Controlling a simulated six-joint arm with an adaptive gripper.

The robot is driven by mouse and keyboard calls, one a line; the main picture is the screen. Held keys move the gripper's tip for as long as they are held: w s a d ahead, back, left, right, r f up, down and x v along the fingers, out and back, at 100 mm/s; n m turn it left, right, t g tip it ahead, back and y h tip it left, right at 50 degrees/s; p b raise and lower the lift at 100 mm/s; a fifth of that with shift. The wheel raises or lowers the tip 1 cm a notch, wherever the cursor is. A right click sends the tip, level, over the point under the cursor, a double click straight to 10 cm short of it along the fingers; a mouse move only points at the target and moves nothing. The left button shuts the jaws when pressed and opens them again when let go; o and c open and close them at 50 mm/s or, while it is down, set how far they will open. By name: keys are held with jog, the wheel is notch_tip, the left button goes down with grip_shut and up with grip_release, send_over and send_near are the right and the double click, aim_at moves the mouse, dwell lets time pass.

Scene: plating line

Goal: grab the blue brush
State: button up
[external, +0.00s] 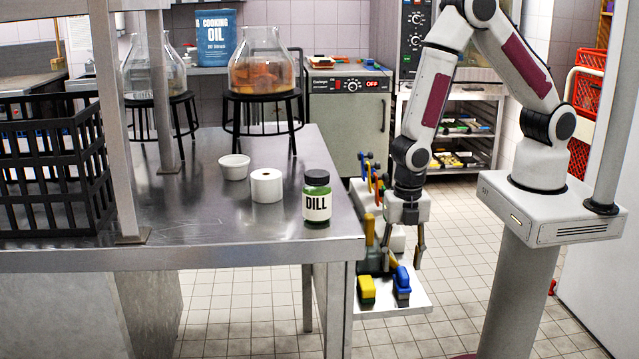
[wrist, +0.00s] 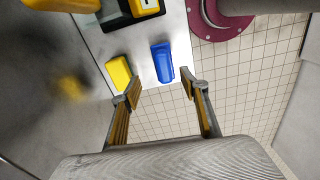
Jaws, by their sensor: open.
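The blue brush (external: 402,281) stands on the low white shelf near its front end, in the external view. In the wrist view the blue brush (wrist: 162,62) lies on the pale shelf surface, ahead of the fingertips and a little left of the middle of the gap. My gripper (external: 402,247) points down above the shelf, above and behind the brush. Its two fingers are apart with nothing between them; they also show in the wrist view (wrist: 160,92). The fingers are apart from the brush.
A yellow brush (external: 366,290) stands just left of the blue one; it also shows in the wrist view (wrist: 119,72). Other tools (external: 373,185) line the shelf behind. The metal table (external: 215,232) with a dill jar (external: 316,199) is close on the left. Tiled floor is free on the right.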

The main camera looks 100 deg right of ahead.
aim_at(404, 271)
jog(key=shift+f, duration=0.75)
jog(key=shift+s, duration=0.1)
jog(key=shift+s+d+f, duration=0.2)
jog(key=shift+f, duration=0.6)
jog(key=shift+s+d+f, duration=0.15)
jog(key=shift+s+f, duration=0.05)
jog(key=shift+f, duration=1.6)
jog(key=c, duration=1.2)
